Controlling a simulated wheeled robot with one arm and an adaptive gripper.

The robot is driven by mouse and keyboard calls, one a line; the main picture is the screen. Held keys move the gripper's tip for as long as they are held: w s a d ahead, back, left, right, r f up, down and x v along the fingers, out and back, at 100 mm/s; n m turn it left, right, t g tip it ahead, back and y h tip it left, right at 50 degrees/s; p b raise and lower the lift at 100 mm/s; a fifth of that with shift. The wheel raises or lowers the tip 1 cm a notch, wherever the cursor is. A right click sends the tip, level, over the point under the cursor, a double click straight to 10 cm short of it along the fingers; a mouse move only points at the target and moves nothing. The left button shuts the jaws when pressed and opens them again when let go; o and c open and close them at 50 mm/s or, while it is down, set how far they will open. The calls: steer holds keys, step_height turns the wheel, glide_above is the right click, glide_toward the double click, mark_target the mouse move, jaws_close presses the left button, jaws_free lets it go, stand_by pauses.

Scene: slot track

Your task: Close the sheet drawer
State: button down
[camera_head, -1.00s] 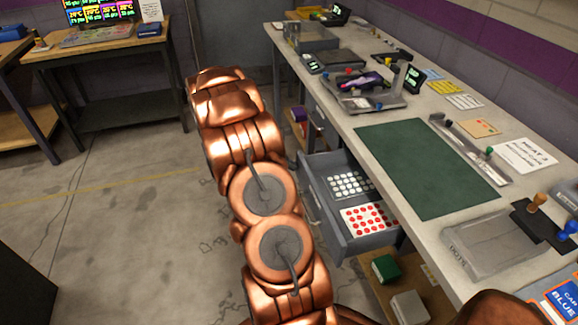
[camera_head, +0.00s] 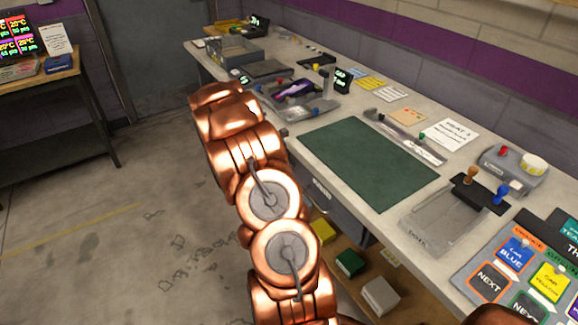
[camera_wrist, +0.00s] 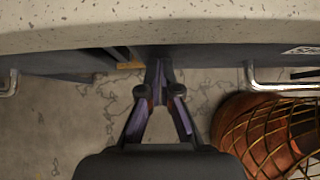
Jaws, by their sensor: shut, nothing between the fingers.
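The sheet drawer (camera_head: 340,209) is under the bench top in the head view. Its grey front with a small label shows beside my arm, below the bench edge. No inside or sheets show, and the front looks flush or nearly so; my arm hides its left part. In the wrist view, my gripper (camera_wrist: 160,72) has its fingertips together and empty, just below the pale bench edge (camera_wrist: 160,32). I cannot tell whether the tips touch a drawer front. Metal handles show at the left (camera_wrist: 9,83) and right (camera_wrist: 282,82). My gripper is hidden in the head view.
A green mat (camera_head: 368,162) lies on the bench, with a grey tray (camera_head: 440,220), devices and colored cards around it. A low shelf holds a green box (camera_head: 349,262) and a pale box (camera_head: 380,295). The floor to the left is clear.

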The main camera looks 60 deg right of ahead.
steer(key=shift+s+d+r, duration=0.2)
steer(key=shift+d, duration=0.15)
steer(key=shift+a, duration=0.1)
steer(key=w+a+r, duration=0.2)
steer(key=a+r, duration=0.1)
steer(key=a, duration=0.2)
steer(key=w+a+r+b, duration=0.1)
steer(key=w+a+r, duration=0.2)
steer(key=a, duration=0.2)
steer(key=shift+a+r+b, duration=0.25)
steer(key=shift+r+b, duration=0.05)
steer(key=shift+r, duration=0.05)
